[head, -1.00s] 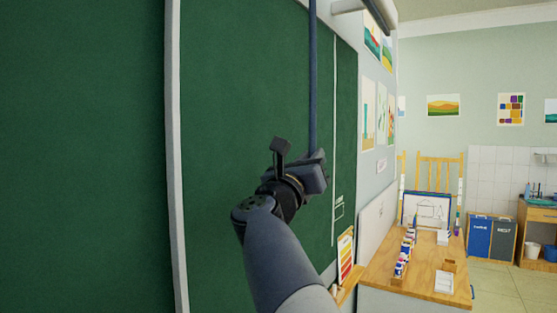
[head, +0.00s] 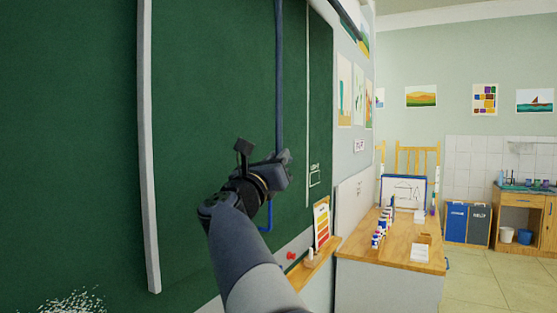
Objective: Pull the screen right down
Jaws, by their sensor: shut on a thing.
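My gripper (head: 282,168) is shut on a long dark-blue pole (head: 278,80) in front of the green board. The pole runs straight up out of the top of the picture. Below my gripper a thinner, brighter blue length ends in a bend (head: 266,228). A dark and pale bar (head: 346,16) slants across the top edge, right of the pole; I cannot tell whether it belongs to the screen. No screen cloth can be made out, and the pole's upper end is out of view.
The green board (head: 215,90) has a pale upright frame strip (head: 149,150). Below its right end is a wooden ledge (head: 314,268) with a colour chart (head: 321,222). A wooden-topped counter (head: 385,257) with paint bottles stands at right; open floor lies beyond it.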

